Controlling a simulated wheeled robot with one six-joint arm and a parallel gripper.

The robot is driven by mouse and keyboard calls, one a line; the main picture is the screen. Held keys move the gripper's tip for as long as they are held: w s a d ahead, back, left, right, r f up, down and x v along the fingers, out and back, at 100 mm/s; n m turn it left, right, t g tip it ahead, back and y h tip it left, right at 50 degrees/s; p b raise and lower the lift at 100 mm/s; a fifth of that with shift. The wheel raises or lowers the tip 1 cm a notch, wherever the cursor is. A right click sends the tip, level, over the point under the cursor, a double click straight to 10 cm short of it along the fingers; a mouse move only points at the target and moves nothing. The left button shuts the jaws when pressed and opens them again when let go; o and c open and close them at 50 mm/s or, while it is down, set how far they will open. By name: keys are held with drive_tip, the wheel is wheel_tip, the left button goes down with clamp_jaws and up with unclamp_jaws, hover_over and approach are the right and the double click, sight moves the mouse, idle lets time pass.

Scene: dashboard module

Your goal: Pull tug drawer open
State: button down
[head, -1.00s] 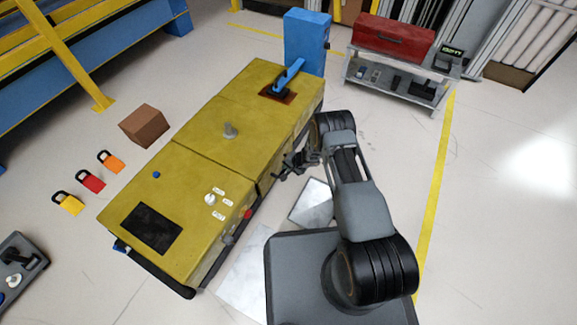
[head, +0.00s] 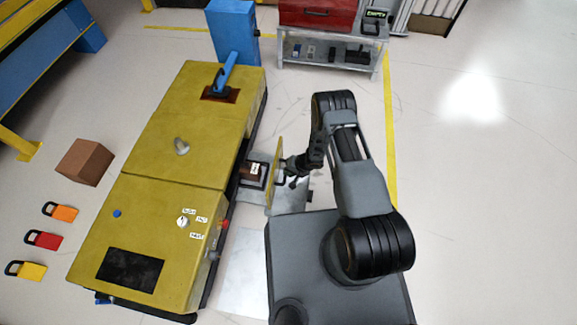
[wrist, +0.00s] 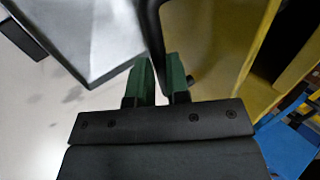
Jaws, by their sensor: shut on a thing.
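The tug drawer (head: 275,176) stands out from the right side of the yellow tug (head: 166,150) in the head view. Its upright yellow front is clear of the tug's side, and a brown block with a white label (head: 254,170) shows behind it. My gripper (head: 287,169) is at the outer face of that front. In the wrist view my green fingers (wrist: 161,78) are shut on a dark bar, the drawer handle (wrist: 154,32). My wrist partly hides the handle in the head view.
A blue post (head: 233,32) stands at the tug's far end. A grey shelf (head: 328,66) with a red toolbox (head: 330,13) is at the back. Padlocks and a brown box (head: 85,162) lie left of the tug. Open floor extends to the right.

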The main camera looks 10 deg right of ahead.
drive_tip(key=shift+s+d, duration=0.2)
drive_tip(key=shift+d, duration=0.3)
drive_tip(key=c, duration=1.1)
unclamp_jaws()
drive_tip(key=p+v, duration=0.5)
drive_tip(key=v, duration=0.9)
drive_tip(key=shift+p, duration=0.4)
drive_tip(key=shift+a, duration=0.1)
